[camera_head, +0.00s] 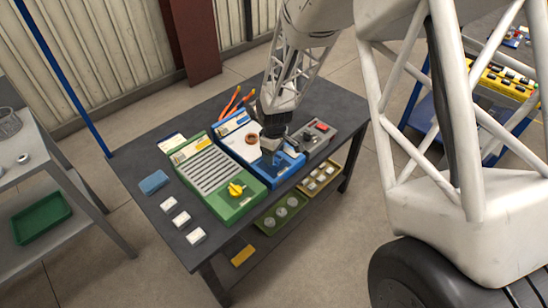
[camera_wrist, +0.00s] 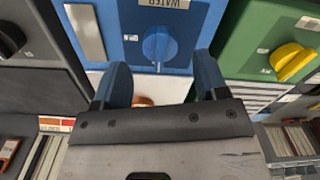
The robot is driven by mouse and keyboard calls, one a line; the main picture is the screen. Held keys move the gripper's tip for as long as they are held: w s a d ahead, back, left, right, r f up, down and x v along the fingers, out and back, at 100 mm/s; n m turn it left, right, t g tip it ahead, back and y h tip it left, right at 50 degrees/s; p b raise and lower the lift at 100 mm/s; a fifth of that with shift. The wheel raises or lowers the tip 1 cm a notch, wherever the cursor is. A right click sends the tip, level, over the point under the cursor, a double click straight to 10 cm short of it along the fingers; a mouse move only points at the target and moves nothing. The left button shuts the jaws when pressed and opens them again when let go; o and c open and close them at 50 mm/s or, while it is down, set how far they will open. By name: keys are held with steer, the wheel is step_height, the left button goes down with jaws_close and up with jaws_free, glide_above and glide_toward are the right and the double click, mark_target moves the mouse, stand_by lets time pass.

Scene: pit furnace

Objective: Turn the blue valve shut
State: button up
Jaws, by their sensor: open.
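The blue valve (camera_wrist: 157,47) is a knob with a raised grip on the blue panel (camera_wrist: 195,25), under a label reading WATER, upside down in the wrist view. Its grip stands nearly upright in that view. My gripper (camera_wrist: 161,66) is open, with one blue finger on each side of the view and the valve between and beyond them. No contact with the valve shows. In the head view my gripper (camera_head: 274,148) is over the front part of the blue unit (camera_head: 233,134), and I cannot make out the valve clearly there.
A green unit (camera_head: 202,166) with a yellow knob (camera_head: 236,189) stands left of the blue one. A grey unit (camera_head: 309,140) with a red part stands right. Several small blocks lie on the table's (camera_head: 143,206) left side. Trays sit on the shelf below.

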mark_target(276, 160)
steer(key=shift+r, duration=1.95)
steer(key=shift+s+d+r, duration=0.2)
steer(key=shift+d+r, duration=0.1)
steer(key=shift+r, duration=0.25)
steer(key=s+d+r+m+t, duration=0.1)
steer(key=s+d+r+m, duration=0.3)
steer(key=s+d+r, duration=0.5)
steer(key=s+d+r+m+t, duration=0.1)
steer(key=s+d+r+m, duration=0.4)
steer(key=s+r, duration=0.85)
steer(key=s+d+r+m, duration=0.1)
steer(key=s+r, duration=0.1)
steer(key=s, duration=0.3)
steer(key=s+d+r+m, duration=0.2)
steer(key=s, duration=0.3)
steer(key=shift+s+d+r+t, duration=0.25)
steer(key=shift+s+r+t, duration=0.05)
steer(key=shift+s, duration=0.05)
